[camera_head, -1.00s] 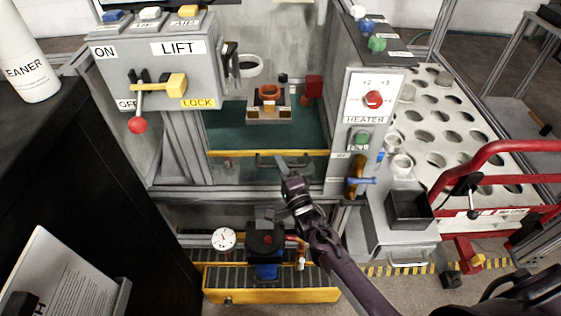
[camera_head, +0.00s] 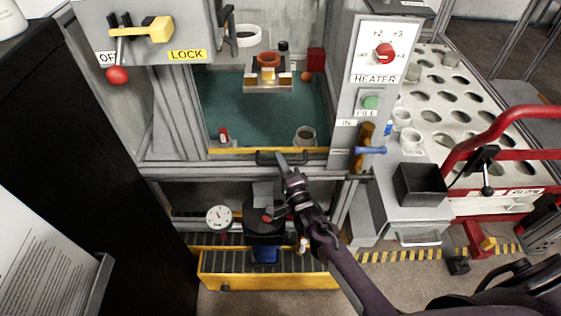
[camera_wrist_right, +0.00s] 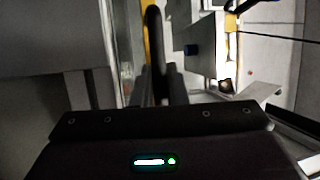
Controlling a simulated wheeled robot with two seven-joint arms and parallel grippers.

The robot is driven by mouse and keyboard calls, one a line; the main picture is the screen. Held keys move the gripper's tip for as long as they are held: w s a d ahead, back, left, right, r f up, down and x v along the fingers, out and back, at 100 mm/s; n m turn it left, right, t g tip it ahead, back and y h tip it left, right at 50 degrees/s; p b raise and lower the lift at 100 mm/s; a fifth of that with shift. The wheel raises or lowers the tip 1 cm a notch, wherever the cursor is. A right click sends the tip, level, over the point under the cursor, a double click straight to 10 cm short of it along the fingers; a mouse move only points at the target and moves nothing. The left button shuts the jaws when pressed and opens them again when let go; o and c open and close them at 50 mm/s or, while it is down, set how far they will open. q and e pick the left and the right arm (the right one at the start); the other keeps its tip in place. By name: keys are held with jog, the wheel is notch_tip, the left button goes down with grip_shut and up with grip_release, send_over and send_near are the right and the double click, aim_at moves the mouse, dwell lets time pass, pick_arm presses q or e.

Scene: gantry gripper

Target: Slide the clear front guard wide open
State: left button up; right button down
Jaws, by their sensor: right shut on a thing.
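The clear front guard shows by its yellow edge strip (camera_head: 235,151) across the front of the machine opening; the pane itself is hard to make out. A dark bar handle (camera_head: 264,160) sits along this strip. My right gripper (camera_head: 283,163) reaches up from the lower right and is shut on the handle, covering part of it. In the right wrist view, the dark handle (camera_wrist_right: 153,45) stands between the fingers (camera_wrist_right: 156,88), with the yellow strip (camera_wrist_right: 146,38) beside it. My left gripper is not in view.
Left of the opening is the lever box with the LOCK label (camera_head: 187,55); right is the heater panel (camera_head: 375,78). A jar (camera_head: 305,136) and a red-topped item (camera_head: 224,135) stand inside on the green floor. A gauge (camera_head: 219,217) and yellow tray (camera_head: 270,282) lie below.

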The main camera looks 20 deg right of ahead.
jog(key=shift+f, duration=0.1)
jog(key=c, duration=1.5)
grip_release()
jog(key=shift+o, duration=0.2)
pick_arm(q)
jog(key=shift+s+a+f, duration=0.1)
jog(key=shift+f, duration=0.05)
pick_arm(e)
jog(key=v, duration=0.8)
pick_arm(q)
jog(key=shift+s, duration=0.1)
